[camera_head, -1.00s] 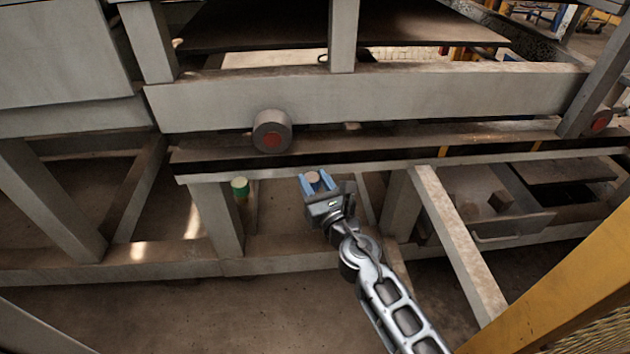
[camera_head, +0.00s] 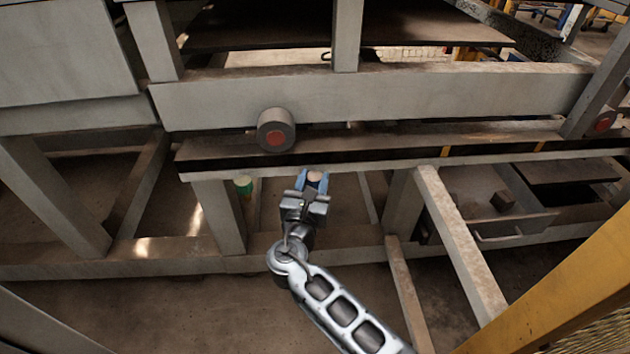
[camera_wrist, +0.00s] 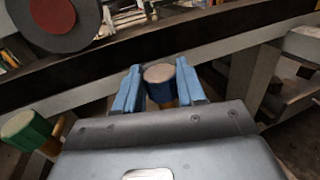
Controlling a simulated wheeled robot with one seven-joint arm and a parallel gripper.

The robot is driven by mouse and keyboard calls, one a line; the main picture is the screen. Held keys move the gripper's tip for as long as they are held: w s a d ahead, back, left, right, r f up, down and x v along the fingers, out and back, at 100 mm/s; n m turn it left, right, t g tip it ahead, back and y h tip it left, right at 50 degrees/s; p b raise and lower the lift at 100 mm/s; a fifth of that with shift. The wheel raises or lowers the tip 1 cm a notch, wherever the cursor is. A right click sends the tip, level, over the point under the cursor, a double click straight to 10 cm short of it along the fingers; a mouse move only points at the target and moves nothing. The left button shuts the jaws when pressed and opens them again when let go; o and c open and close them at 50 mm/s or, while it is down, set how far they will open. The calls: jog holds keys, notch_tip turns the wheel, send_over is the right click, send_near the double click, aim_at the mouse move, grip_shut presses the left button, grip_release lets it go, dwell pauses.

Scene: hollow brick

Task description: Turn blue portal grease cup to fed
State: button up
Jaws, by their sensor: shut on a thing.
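The blue portal grease cup is a short dark blue cylinder with a pale tan top; it shows in the wrist view (camera_wrist: 160,80) between the two light blue fingers of my gripper (camera_wrist: 160,90). In the head view the cup (camera_head: 314,176) sits at the fingertips of my gripper (camera_head: 313,182), just below the rail. My gripper is shut on the cup. The cup's lower part is mostly hidden by the gripper body, and I cannot read any mark for its setting.
A green cup (camera_head: 243,185) with a pale top stands to the left; it also shows in the wrist view (camera_wrist: 27,131). A grey roller with a red centre (camera_head: 276,131) sits above on the rail (camera_head: 420,150). An open drawer (camera_head: 515,226) holding a small brown block is at right.

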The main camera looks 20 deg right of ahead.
jog(key=shift+w+a+m+g+h, duration=0.1)
jog(key=shift+m+g+h, duration=0.9)
jog(key=shift+h, duration=0.2)
jog(key=o, duration=1.1)
jog(key=shift+c, duration=0.2)
jog(key=v, duration=0.7)
jog(key=shift+s+a+p, duration=0.3)
jog(key=shift+a+p, duration=0.05)
